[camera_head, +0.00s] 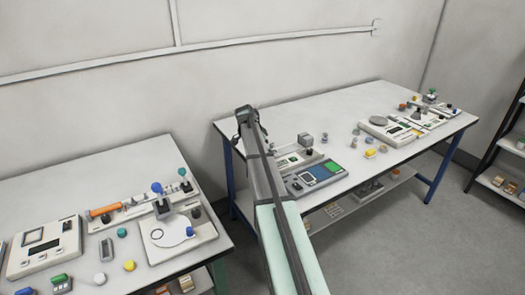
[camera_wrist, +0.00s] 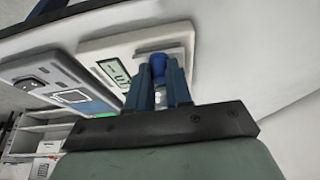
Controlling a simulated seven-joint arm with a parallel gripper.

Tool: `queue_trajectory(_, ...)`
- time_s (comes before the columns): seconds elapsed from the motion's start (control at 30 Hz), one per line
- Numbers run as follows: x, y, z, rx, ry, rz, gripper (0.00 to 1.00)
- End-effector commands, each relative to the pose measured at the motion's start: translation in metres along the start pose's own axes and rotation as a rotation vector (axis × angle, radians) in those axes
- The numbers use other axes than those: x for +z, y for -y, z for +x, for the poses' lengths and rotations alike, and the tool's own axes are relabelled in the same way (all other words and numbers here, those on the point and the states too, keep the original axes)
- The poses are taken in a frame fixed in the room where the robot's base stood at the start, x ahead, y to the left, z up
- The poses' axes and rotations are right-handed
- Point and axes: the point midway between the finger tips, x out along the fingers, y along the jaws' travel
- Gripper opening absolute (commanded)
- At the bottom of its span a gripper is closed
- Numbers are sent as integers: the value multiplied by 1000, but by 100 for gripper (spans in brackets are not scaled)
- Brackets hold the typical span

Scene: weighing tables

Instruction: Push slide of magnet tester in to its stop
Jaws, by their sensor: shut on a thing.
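The magnet tester, a pale flat case with a small display, shows in the wrist view (camera_wrist: 93,53); in the head view, the pale device with a small display right of my arm (camera_head: 310,157) appears to be it, partly covered. In the wrist view my gripper (camera_wrist: 160,82) is shut on a blue knob (camera_wrist: 158,66) at the tester's end. A light grey block (camera_wrist: 180,46), apparently part of the slide, shows beside the knob. The fingers hide the knob's lower part, and I cannot tell how far in the slide sits. My fingertips are hidden in the head view.
A grey instrument with a blue screen and green panel (camera_head: 318,178) stands close beside the tester. Small loose pieces (camera_head: 370,152) lie to the right. Bare tabletop (camera_head: 335,108) lies behind. Another table with instruments (camera_head: 120,180) stands at left.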

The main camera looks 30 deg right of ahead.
Motion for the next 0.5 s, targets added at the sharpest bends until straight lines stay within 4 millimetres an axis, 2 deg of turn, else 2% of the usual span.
queue_trajectory(0.17,-30,2,12,0,0,4,0)
queue_trajectory(0.3,-65,2,26,0,0,5,0)
queue_trajectory(0.5,-104,2,42,-1,-1,2,0)
